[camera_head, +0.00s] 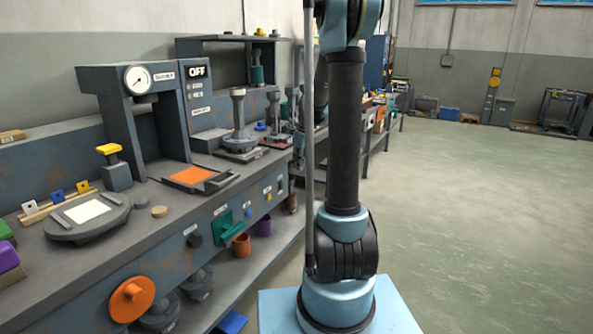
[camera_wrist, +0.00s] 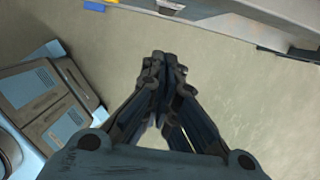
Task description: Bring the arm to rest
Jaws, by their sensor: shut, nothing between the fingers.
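My gripper (camera_wrist: 164,75) shows in the wrist view with its two dark fingers together at the tips. It holds nothing and hangs over bare floor. In the head view my arm (camera_head: 345,140) stands upright from my light blue base, and its upper end runs out of the top of the picture. My gripper does not show in the head view.
The workbench (camera_head: 215,240) runs along the left, with a gauge press (camera_head: 155,110), an orange plate (camera_head: 192,176) and a round plate (camera_head: 85,218). An orange knob (camera_head: 131,299) sticks out from its front. The floor (camera_head: 480,220) on the right is clear.

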